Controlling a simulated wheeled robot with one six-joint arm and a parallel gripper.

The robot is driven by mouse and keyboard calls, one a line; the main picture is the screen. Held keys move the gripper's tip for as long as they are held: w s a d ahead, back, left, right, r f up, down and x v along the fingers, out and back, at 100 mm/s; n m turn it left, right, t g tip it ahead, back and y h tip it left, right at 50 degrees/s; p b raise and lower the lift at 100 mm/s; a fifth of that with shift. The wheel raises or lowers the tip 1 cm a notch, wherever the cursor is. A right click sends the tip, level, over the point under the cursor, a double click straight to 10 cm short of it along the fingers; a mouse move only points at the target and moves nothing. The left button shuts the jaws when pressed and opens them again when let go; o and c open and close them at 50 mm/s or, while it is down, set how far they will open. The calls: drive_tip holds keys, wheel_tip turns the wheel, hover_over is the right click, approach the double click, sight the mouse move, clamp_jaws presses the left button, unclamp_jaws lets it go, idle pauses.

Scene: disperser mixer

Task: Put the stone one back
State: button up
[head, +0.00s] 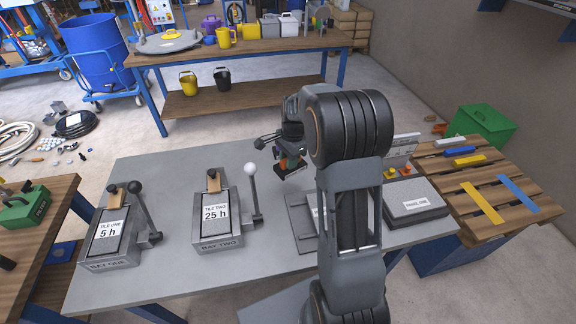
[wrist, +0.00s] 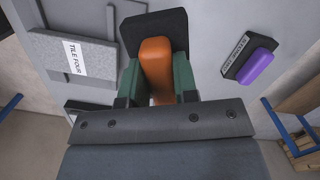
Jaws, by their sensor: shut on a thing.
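My gripper (head: 289,158) is shut on the orange handle (wrist: 156,68) of a dark block (wrist: 140,24). In the head view this block (head: 292,168) is over the grey table's far middle part; I cannot tell whether it touches the table. No label on it is readable. In the wrist view a second dark block with a purple handle (wrist: 257,66) lies to the right.
Tile one (head: 110,226) and tile two (head: 215,211) sit in lever bays at left. A tile four slab (wrist: 75,55) shows in the wrist view. A labelled grey slab (head: 405,209) is right of my arm. A pallet (head: 475,195) with coloured bars stands farther right.

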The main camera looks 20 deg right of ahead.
drive_tip(key=w+d+f, duration=0.1)
drive_tip(key=f, duration=0.1)
drive_tip(key=w+d+f, duration=0.1)
drive_tip(key=w+f, duration=0.1)
drive_tip(key=w+d+f, duration=0.1)
drive_tip(key=w+f, duration=0.1)
drive_tip(key=shift+d+f+p, duration=0.1)
drive_tip(key=shift+p, duration=0.3)
drive_tip(key=shift+w+f+p, duration=0.1)
drive_tip(key=shift+f+p, duration=0.3)
drive_tip(key=shift+f, duration=1.25)
drive_tip(key=shift+f, duration=0.2)
drive_tip(key=o, duration=1)
drive_tip(key=shift+c, duration=0.2)
